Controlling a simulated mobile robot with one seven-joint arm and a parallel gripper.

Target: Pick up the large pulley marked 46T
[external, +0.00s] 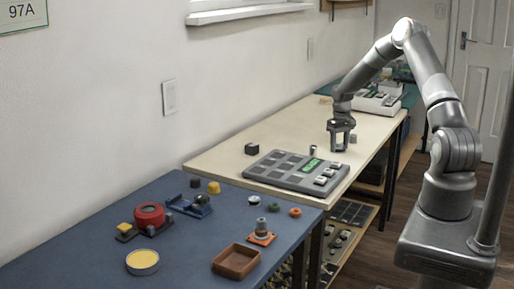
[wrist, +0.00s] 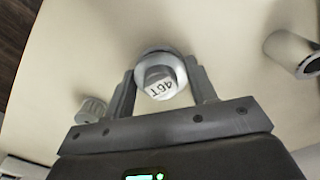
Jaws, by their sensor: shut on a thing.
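The large pulley marked 46T (wrist: 160,82) is a grey round part with a white top label, seen in the wrist view between my two fingers. My gripper (wrist: 163,74) is shut on it, one finger on each side. In the external view my gripper (external: 341,144) is low over the cream table, its fingertips close to the surface. The pulley is mostly hidden by the fingers there, and I cannot tell whether it touches the table.
In the wrist view a metallic cylinder (wrist: 291,52) is at the right and a small ridged part (wrist: 91,109) at the left. A grey compartment tray (external: 290,176) lies nearer on the cream table (external: 235,138), beside a dark block (external: 252,149). A blue table (external: 85,215) holds several parts.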

